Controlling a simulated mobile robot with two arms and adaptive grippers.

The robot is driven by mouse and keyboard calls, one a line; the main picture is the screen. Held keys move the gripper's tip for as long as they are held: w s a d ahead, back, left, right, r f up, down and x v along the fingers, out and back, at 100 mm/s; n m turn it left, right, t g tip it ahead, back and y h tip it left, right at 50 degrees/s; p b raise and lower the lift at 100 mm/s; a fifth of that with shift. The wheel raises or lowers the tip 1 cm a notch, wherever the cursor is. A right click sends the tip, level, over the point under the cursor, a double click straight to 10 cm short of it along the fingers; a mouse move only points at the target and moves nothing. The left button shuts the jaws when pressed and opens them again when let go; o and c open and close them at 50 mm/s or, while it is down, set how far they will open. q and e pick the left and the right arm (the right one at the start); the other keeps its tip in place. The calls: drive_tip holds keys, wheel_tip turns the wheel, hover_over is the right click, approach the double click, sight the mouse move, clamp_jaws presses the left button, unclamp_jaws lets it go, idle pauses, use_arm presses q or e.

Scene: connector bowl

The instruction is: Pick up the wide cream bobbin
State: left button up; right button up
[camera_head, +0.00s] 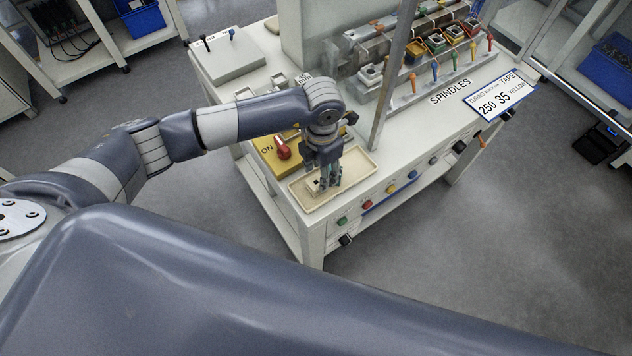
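My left gripper (330,184) points down over a shallow cream tray (357,168) at the near corner of the workbench. Its fingertips are low, inside the tray's outline. A small pale item with a dark spot (314,186) lies in the tray beside the fingertips, partly hidden by them. It may be the wide cream bobbin, but it is too small to tell. I cannot tell whether the fingers touch it or hold anything. My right gripper is not in view.
A yellow box marked ON with a red knob (283,152) stands close behind the tray. A grey upright post (391,80) rises to its right. Spindles with coloured handles (434,70) and small coloured bins (436,43) are farther back. Bare bench top (420,118) lies right of the post.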

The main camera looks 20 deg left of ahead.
sight(316, 185)
use_arm(q)
drive_tip(key=shift+f+p, duration=0.35)
wheel_tip(316, 185, down, 3)
drive_tip(key=shift+a+f+p, duration=0.15)
drive_tip(key=shift+f+p, duration=0.05)
drive_tip(key=shift+p, duration=0.45)
drive_tip(key=shift+f, duration=0.45)
drive_tip(key=c, duration=0.8)
